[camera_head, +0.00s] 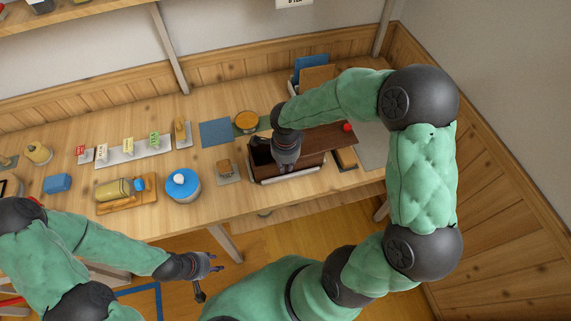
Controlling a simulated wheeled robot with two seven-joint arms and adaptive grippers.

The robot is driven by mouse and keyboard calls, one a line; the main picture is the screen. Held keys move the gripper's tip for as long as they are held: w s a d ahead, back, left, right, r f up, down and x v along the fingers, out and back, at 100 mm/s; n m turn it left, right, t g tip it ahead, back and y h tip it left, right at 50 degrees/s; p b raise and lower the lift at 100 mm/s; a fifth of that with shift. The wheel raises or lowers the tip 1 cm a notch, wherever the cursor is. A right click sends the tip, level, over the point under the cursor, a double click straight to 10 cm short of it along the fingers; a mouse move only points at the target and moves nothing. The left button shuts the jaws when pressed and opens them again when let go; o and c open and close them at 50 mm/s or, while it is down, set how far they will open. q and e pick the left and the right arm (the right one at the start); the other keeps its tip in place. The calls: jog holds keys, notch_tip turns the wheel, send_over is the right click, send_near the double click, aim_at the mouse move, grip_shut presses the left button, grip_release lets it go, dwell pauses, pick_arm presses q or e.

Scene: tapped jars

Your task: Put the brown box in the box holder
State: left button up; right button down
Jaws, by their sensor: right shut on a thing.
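A dark brown open box (307,167) stands at the right part of the table, with a brown lid-like panel (325,139) and a red knob (347,127) beside it. My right gripper (286,166) reaches down over the box's opening. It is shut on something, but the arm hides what. A small brown block (225,167) sits on a grey mat left of it. A rack (294,84) at the back holds a blue slab and a tan one; I cannot tell if this is the box holder. My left gripper (208,279) is open and empty, in front of the table.
A blue-lidded jar (183,187) and a tray with a yellow jar (113,190) stand left. Labelled cards on a white strip (128,154), a blue mat (215,132) and an orange-topped jar (246,122) lie behind. A wall closes the right side.

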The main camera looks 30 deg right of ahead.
jog(key=c, duration=1.2)
grip_release()
jog(key=shift+c, duration=0.2)
jog(key=shift+r+p, duration=0.25)
jog(key=shift+p, duration=0.1)
notch_tip(320, 180, up, 12)
jog(key=p, duration=0.3)
jog(key=shift+f, duration=0.15)
jog(key=shift+s, duration=0.1)
